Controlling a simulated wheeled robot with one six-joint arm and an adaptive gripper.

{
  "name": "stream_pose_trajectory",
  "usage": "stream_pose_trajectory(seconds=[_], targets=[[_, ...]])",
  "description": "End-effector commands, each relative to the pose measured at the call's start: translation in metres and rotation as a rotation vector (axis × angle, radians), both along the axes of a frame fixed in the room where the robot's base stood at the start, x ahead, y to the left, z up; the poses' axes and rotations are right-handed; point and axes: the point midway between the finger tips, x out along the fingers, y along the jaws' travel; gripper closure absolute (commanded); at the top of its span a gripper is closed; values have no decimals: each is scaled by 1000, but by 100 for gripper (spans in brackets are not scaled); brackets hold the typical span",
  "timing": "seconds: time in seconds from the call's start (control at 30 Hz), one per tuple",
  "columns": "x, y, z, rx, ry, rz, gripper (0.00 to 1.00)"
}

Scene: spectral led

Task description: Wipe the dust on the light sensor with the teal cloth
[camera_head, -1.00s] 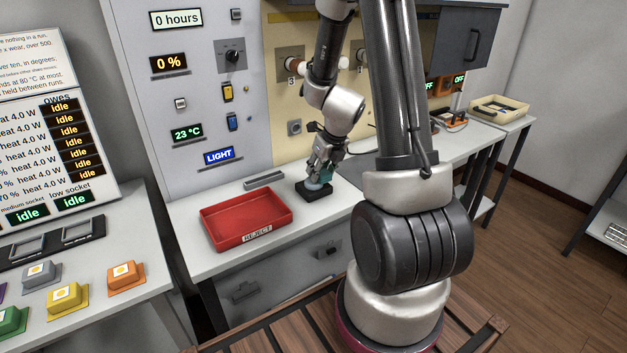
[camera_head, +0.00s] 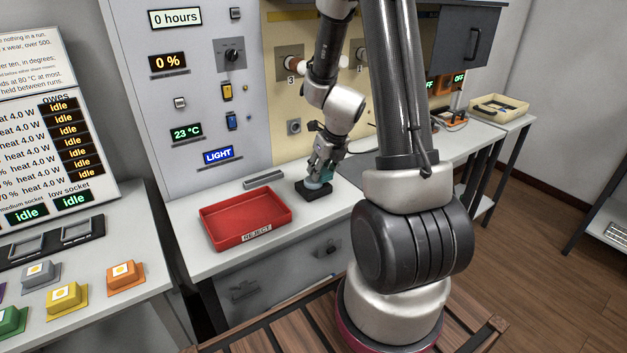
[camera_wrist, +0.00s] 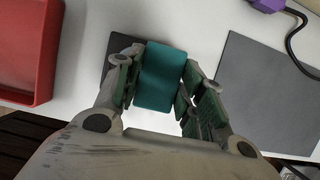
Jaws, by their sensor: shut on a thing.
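My gripper (camera_head: 322,174) is shut on the teal cloth, low over the bench. In the wrist view the teal cloth (camera_wrist: 162,76) is a folded pad between my two fingers. Below it is a dark square block (camera_head: 313,191) on the bench, with a pale round top partly showing under the cloth; it seems to be the light sensor. The cloth is at or just above this top; I cannot tell if they touch. The wrist view shows only a dark corner of the block (camera_wrist: 116,47). Any dust is hidden.
A red reject tray (camera_head: 246,218) stands left of the block. A grey bar (camera_head: 264,180) lies behind the tray. A dark grey mat (camera_wrist: 268,92) lies to the right, with a purple plug and cable (camera_wrist: 270,5) beyond it. The panel wall rises behind.

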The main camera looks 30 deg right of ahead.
Motion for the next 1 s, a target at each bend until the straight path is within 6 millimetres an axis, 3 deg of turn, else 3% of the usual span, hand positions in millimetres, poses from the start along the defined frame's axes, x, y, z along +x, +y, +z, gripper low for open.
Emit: stream_pose_trajectory(seconds=[0.47,0.8,1.0], targets=[[0,2,1,2,1,1,92],[0,39,-1,2,0,3,92],[-1,47,-2,4,2,2,92]])
